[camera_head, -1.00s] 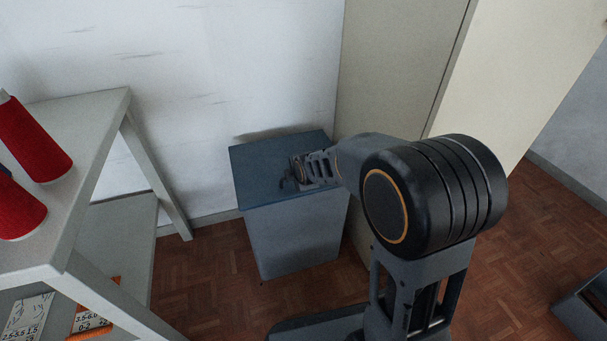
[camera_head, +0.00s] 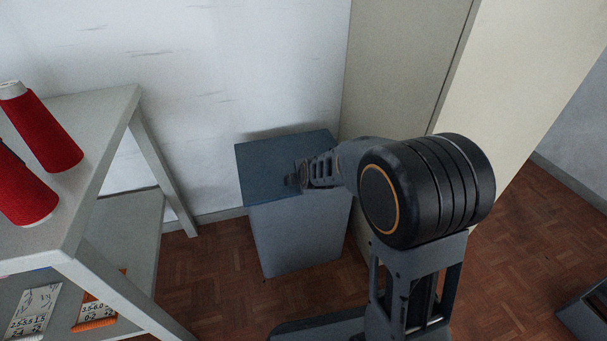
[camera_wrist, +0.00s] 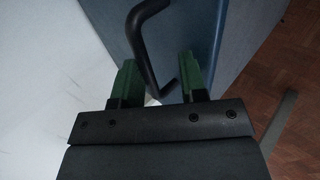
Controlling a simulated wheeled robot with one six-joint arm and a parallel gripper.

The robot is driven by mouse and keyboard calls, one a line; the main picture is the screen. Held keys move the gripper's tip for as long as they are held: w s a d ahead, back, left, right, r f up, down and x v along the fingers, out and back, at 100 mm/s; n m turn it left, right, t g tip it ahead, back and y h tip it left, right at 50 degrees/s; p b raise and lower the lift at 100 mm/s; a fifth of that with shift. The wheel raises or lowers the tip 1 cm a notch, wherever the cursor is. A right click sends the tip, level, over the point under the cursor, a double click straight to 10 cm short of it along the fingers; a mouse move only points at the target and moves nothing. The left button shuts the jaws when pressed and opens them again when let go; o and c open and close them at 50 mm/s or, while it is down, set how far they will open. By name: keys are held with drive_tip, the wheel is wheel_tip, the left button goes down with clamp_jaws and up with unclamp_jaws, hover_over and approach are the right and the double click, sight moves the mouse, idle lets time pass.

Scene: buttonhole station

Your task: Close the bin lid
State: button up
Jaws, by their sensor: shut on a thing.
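The bin (camera_head: 300,235) is a grey-blue box standing on the floor against the wall. Its darker blue lid (camera_head: 262,165) lies across the top in the head view; I cannot tell whether a small gap is left under it. My gripper (camera_head: 297,178) is at the lid's front right part. In the wrist view the lid (camera_wrist: 188,30) is behind a bent dark handle (camera_wrist: 140,48), which passes between the green fingers of my gripper (camera_wrist: 160,78). The gripper is shut on this handle. In the head view the handle is mostly hidden by the gripper.
A white shelf table (camera_head: 100,110) with red thread spools (camera_head: 45,130) stands to the left. A cream cabinet (camera_head: 395,75) stands close on the bin's right. The wall (camera_head: 230,60) is right behind the bin. Wooden floor (camera_head: 215,265) is clear in front.

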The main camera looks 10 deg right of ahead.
drive_tip(key=shift+o, duration=0.5)
drive_tip(key=shift+s+f, duration=0.3)
drive_tip(key=shift+f, duration=0.25)
drive_tip(key=shift+s+r+p, duration=0.15)
drive_tip(key=shift+r+p, duration=0.2)
drive_tip(key=shift+r, duration=0.1)
drive_tip(key=p+v, duration=0.8)
drive_tip(key=v, duration=0.5)
drive_tip(key=shift+r, duration=0.4)
drive_tip(key=s+d+r+m+g+p, duration=0.1)
drive_tip(key=s+r+m+p, duration=0.3)
drive_tip(key=r+p, duration=0.6)
drive_tip(key=s+d+r+m+g+p, duration=0.1)
drive_tip(key=s+r+m+g+p, duration=0.1)
drive_tip(key=s+r+m+p, duration=0.3)
drive_tip(key=s+d+r+m+g+h+p, duration=0.1)
drive_tip(key=s+r+m+p, duration=0.4)
drive_tip(key=r+m+p, duration=0.5)
drive_tip(key=shift+d+r+g+p, duration=0.55)
drive_tip(key=shift+r+p, duration=2.75)
drive_tip(key=shift+r, duration=3)
